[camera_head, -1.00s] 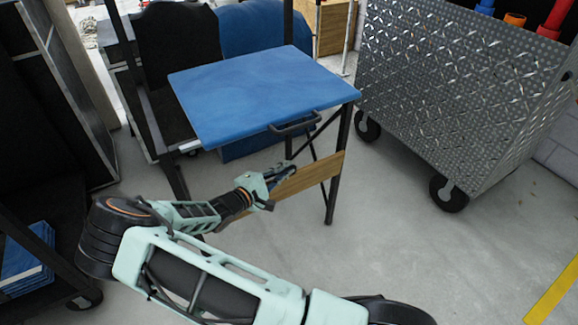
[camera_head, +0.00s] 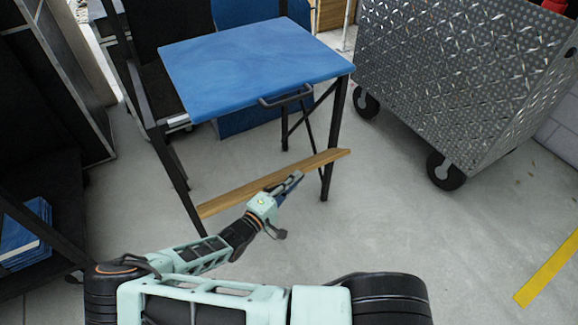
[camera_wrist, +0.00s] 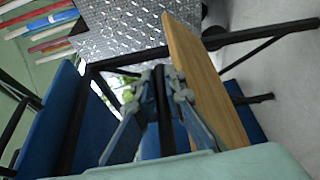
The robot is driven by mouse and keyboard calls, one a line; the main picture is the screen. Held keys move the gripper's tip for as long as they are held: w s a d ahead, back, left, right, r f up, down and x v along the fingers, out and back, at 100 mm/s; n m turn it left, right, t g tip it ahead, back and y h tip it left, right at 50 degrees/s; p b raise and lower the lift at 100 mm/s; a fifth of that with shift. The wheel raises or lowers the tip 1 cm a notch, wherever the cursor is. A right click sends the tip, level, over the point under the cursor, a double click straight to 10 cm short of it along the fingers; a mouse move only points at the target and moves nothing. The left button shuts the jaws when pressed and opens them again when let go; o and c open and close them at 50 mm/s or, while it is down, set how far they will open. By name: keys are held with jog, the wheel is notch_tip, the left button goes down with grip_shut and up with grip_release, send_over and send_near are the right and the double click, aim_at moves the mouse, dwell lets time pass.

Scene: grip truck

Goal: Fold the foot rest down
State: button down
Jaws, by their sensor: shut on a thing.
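The foot rest (camera_head: 235,192) is a long wooden board low between the legs of the blue-topped desk (camera_head: 250,65). In the head view it shows as a narrow strip, lying close to flat. In the wrist view the foot rest (camera_wrist: 205,75) runs along the right finger of my gripper (camera_wrist: 163,85), and a dark bar shows between the fingers. The exact contact is partly hidden by the fingers.
A metal tread-plate cart (camera_head: 455,85) on black wheels stands to the right. The desk's black front legs (camera_head: 336,140) flank the foot rest. A dark shelf with blue items (camera_head: 25,230) is at the left. The grey floor (camera_head: 400,230) in front is clear.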

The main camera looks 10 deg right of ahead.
jog(key=s+d+f+m+b, duration=0.1)
jog(key=f+b, duration=0.4)
jog(key=f, duration=0.6)
jog(key=shift+s+f+m+t+h, duration=0.3)
jog(key=shift+s+m+h, duration=0.1)
jog(key=shift+s+m, duration=0.6)
jog(key=shift+s+f, duration=0.1)
jog(key=c, duration=2.3)
grip_release()
notch_tip(320, 180, up, 10)
